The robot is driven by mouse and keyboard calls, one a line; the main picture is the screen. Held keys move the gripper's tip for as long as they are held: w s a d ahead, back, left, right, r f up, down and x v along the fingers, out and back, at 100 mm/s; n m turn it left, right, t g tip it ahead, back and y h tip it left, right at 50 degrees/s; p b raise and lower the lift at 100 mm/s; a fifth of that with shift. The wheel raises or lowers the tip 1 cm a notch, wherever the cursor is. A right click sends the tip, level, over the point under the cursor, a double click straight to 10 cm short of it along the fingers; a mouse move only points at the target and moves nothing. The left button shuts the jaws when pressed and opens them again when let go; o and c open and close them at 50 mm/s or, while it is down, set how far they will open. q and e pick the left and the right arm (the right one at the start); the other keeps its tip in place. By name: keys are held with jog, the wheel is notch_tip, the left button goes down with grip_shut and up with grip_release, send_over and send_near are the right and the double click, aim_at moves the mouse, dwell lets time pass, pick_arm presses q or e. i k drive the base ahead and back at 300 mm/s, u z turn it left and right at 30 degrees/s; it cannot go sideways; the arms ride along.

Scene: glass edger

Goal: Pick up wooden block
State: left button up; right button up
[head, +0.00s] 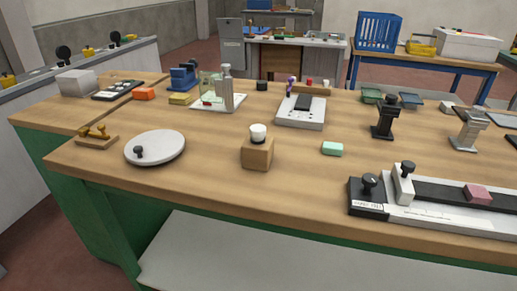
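A small wooden block (257,154) stands upright near the front middle of the wooden workbench (215,180). A white round piece (258,132) with a dark underside sits on top of the block. Neither of my grippers shows in the head view.
A white disc (155,148) with a black knob lies left of the block, and a mint-green piece (332,149) lies to its right. A long black-and-white fixture (430,205) fills the front right. Bare bench surrounds the block. Bottles and a grey device (301,112) stand farther back.

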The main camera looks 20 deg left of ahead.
aim_at(256, 156)
jog(key=z, duration=3)
jog(key=k, duration=1.6)
jog(key=u, duration=2.1)
